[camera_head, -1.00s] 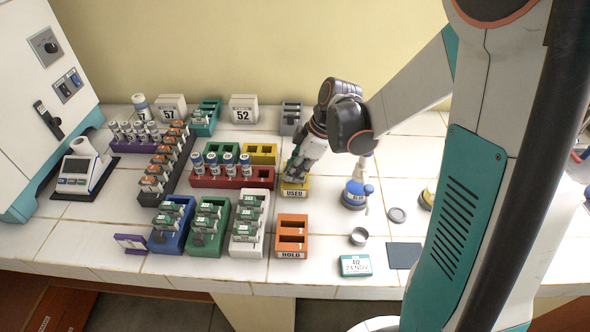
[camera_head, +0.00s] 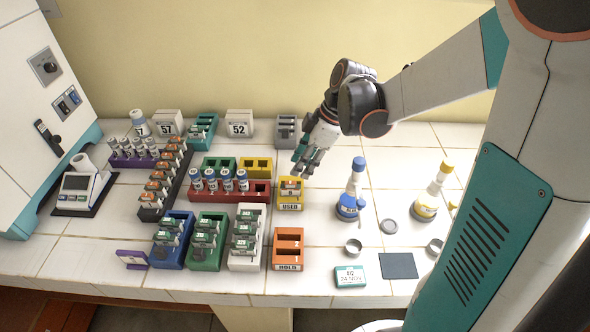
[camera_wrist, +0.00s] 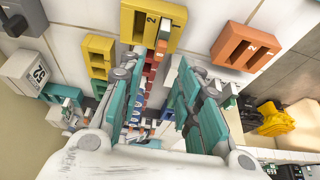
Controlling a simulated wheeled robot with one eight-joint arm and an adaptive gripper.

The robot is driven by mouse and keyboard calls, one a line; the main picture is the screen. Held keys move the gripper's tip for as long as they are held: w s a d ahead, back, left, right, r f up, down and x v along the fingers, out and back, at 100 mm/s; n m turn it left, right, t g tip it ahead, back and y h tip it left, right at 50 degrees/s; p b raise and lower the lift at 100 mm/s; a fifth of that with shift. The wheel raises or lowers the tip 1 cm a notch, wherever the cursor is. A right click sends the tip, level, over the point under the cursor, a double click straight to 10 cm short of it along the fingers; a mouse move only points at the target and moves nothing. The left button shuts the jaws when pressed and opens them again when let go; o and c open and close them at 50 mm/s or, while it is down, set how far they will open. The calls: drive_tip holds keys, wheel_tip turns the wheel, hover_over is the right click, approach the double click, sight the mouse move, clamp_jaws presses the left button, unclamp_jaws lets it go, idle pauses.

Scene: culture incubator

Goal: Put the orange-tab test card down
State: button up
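The orange-tab test card (camera_wrist: 163,40) stands in the slot by the number 1 of the yellow rack (camera_wrist: 134,24) in the wrist view, its orange tab to the top. In the head view the card (camera_head: 290,186) shows as a small pale piece in the yellow rack marked USED (camera_head: 290,207). My gripper (camera_head: 306,166) is above and slightly right of that rack. In the wrist view its two teal fingers (camera_wrist: 158,80) are spread, with nothing held between them. The card is apart from the fingers.
An orange HOLD rack (camera_head: 288,267) stands in front of the yellow one. A red rack with blue-capped vials (camera_head: 228,190) is close on the left. A blue-capped bottle (camera_head: 350,205) stands to the right. Clear tiles lie behind the bottles.

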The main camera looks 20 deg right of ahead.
drive_tip(key=shift+p+v, duration=0.35)
drive_tip(key=shift+v, duration=1.3)
drive_tip(key=shift+a, duration=0.1)
drive_tip(key=s+a+r+m+t+h, duration=0.2)
drive_tip(key=s+a+r+m+t, duration=0.1)
drive_tip(key=r+m, duration=0.3)
drive_tip(key=s+a+r+m+t+h, duration=0.1)
drive_tip(key=s+r+m+t+h, duration=0.1)
drive_tip(key=s+m, duration=0.5)
drive_tip(key=s, duration=0.4)
drive_tip(key=shift+s+m, duration=0.3)
drive_tip(key=shift+s, duration=0.05)
drive_tip(key=shift+a, duration=0.1)
